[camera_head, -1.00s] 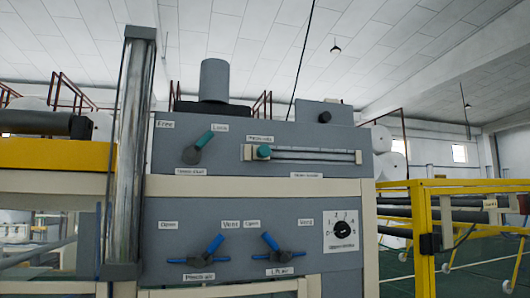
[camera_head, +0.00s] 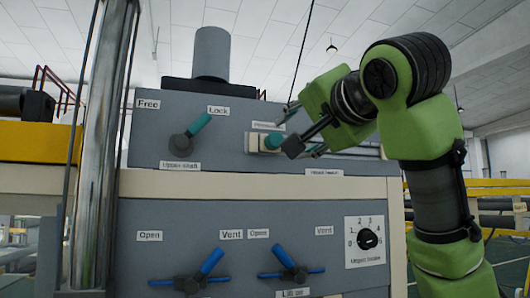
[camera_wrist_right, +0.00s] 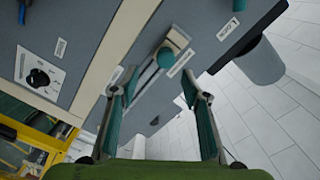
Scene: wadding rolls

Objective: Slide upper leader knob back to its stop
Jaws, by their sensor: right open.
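The teal upper leader knob (camera_head: 272,141) sits at the left end of its horizontal slide rail (camera_head: 252,143) on the grey upper panel. The rest of the rail is largely hidden behind my right gripper (camera_head: 291,131) in the head view. That gripper is open, with its fingers close to the knob. In the right wrist view the knob (camera_wrist_right: 166,58) shows just beyond and between the open fingertips of the gripper (camera_wrist_right: 156,87). Nothing is between the fingers, and I cannot tell whether either one touches the knob. My left gripper is not in view.
A teal lever (camera_head: 195,132) under "Free" and "Lock" labels is left of the rail. Blue levers (camera_head: 210,264) (camera_head: 287,262) and a black dial (camera_head: 367,239) are on the lower panel. A metal column (camera_head: 102,140) stands left, yellow railing (camera_head: 470,187) right.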

